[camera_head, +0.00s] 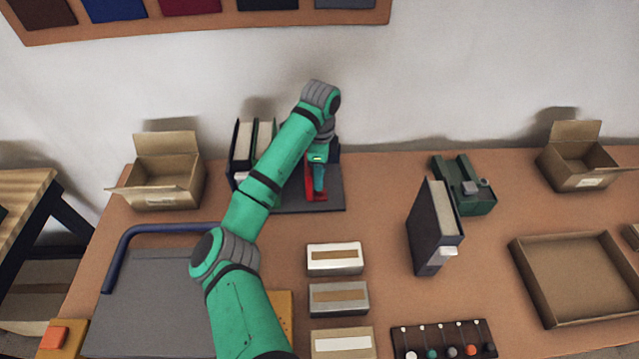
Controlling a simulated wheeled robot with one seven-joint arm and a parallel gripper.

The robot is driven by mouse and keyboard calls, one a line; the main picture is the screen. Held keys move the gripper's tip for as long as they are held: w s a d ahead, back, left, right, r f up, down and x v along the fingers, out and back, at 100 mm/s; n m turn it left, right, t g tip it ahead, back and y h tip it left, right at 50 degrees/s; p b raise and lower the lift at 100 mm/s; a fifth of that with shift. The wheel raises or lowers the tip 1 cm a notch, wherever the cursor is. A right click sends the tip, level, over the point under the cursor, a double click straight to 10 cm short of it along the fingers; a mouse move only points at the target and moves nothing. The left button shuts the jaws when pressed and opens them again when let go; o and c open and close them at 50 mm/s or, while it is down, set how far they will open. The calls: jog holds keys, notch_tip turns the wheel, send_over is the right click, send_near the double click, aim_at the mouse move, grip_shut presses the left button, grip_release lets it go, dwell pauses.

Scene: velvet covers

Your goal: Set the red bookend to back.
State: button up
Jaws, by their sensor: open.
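The red bookend (317,196) stands on a dark grey base plate (330,203) near the back of the table. Its lower part shows, and my arm hides much of the rest. My gripper (319,188) is over the bookend, pointing down, with its fingers at or just in front of the red piece. The jaws are open; I cannot tell whether they touch it. Dark binders (243,150) stand upright on the left of the same plate, partly behind my arm.
Open cardboard boxes stand at the back left (160,190) and back right (577,178). A dark binder (432,228) stands alone near a green device (463,186). Several label boxes (335,259), a shallow tray (568,318) and a grey board with a blue handle (150,290) occupy the front.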

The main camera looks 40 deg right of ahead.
jog(key=shift+f, duration=2.35)
